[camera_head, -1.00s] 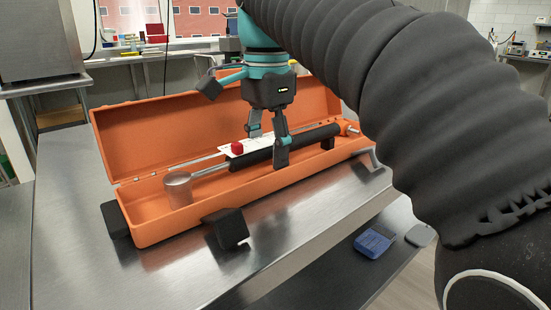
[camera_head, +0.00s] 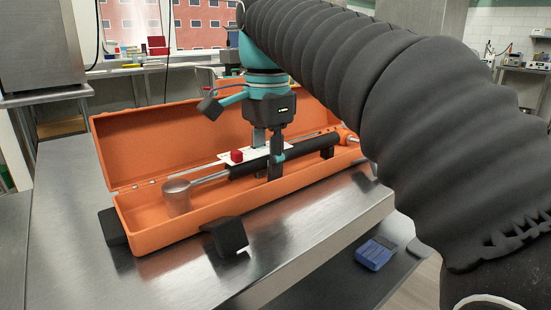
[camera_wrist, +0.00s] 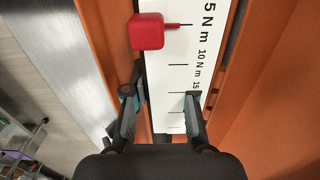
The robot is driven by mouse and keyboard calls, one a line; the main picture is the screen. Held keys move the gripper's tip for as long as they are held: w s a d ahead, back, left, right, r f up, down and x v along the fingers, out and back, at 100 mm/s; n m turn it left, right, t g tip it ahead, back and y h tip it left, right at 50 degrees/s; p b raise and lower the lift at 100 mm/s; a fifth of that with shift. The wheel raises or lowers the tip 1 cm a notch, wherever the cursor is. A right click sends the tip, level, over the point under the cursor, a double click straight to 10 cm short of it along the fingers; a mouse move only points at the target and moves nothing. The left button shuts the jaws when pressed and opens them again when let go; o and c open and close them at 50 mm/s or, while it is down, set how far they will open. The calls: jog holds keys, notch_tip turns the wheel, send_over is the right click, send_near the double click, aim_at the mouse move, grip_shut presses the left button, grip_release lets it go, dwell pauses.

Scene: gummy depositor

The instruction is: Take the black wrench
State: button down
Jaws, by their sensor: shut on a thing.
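The black wrench (camera_head: 318,148) lies lengthwise in the open orange case (camera_head: 160,222). It has a long black body, a silver shaft and a round silver head at the left end. A white scale plate (camera_head: 228,157) with a red pointer (camera_head: 237,156) runs along it. My gripper (camera_head: 268,152) points down over the middle of the wrench and is shut on its black body. In the wrist view my fingers (camera_wrist: 162,106) stand on either side of the wrench, by the scale plate (camera_wrist: 190,72). The part between the fingertips is partly hidden.
The case stands on a steel table (camera_head: 68,200), with its lid raised at the back. A black block (camera_head: 230,236) sits against the case front. A blue device (camera_head: 375,252) lies on a lower surface at right. The table's front is mostly clear.

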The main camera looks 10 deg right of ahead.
aim_at(268, 152)
jog(key=shift+r, duration=0.2)
jog(key=shift+r+p, duration=1.05)
jog(key=shift+p, duration=0.25)
notch_tip(268, 152, up, 2)
jog(key=shift+r+p, duration=0.1)
jog(key=shift+p, duration=0.35)
jog(key=shift+r, duration=1.35)
jog(key=c, duration=1.8)
grip_release()
grip_shut()
